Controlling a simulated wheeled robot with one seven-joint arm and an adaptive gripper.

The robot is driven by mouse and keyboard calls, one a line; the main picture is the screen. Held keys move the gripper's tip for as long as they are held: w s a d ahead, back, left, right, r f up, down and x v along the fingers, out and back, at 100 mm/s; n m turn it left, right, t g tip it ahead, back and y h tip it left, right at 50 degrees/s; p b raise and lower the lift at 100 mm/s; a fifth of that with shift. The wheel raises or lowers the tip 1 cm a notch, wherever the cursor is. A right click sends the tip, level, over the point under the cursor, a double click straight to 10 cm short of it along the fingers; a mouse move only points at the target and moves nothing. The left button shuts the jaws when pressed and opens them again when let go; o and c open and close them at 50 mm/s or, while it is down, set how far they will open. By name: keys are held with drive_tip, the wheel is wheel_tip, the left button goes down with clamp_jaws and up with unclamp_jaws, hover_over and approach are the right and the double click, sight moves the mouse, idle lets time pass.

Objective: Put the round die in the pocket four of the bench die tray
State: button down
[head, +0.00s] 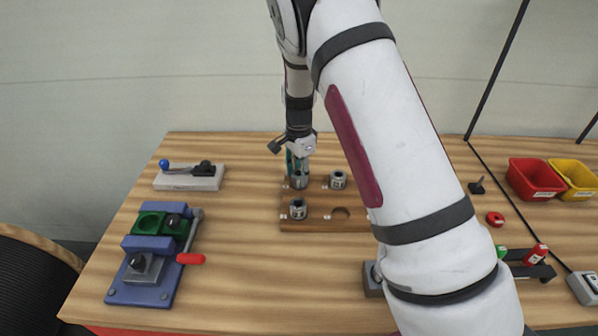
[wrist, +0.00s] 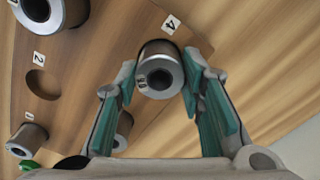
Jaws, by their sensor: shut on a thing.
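The round die (wrist: 160,70) is a grey steel cylinder with a bore. My gripper (wrist: 158,82) is shut on it, with a teal-padded finger on each side. The label 4 (wrist: 171,24) lies right beside the held die. In the head view my gripper (head: 298,171) points down with the die at the back left of the brown bench die tray (head: 320,226). The held die is at or just over the tray there. I cannot tell whether it is seated; pocket four itself is hidden under it.
Other round dies stand in the tray at front left (head: 298,209) and back right (head: 338,180). The pocket by label 2 (wrist: 42,84) is empty. My arm hides the tray's right side. A blue fixture (head: 150,255) and a toggle clamp (head: 190,178) stand left.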

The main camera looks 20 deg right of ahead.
sight(299, 173)
drive_tip(key=shift+f, duration=0.15)
drive_tip(key=c, duration=1.1)
unclamp_jaws()
drive_tip(key=shift+o, duration=0.2)
drive_tip(key=s+r+n+t+b, duration=0.15)
drive_tip(key=s+r, duration=0.25)
drive_tip(key=r, duration=0.7)
drive_tip(key=s+r+n, duration=0.2)
drive_tip(key=s+r, duration=0.1)
drive_tip(key=r, duration=0.7)
drive_tip(key=s+r+n+t, duration=0.1)
drive_tip(key=s+r+n, duration=0.2)
drive_tip(key=s, duration=1)
drive_tip(key=s+r+n+t, duration=0.2)
drive_tip(key=s+n, duration=0.6)
drive_tip(key=s, duration=0.5)
drive_tip(key=shift+d+r, duration=0.15)
drive_tip(key=shift+r, duration=0.45)
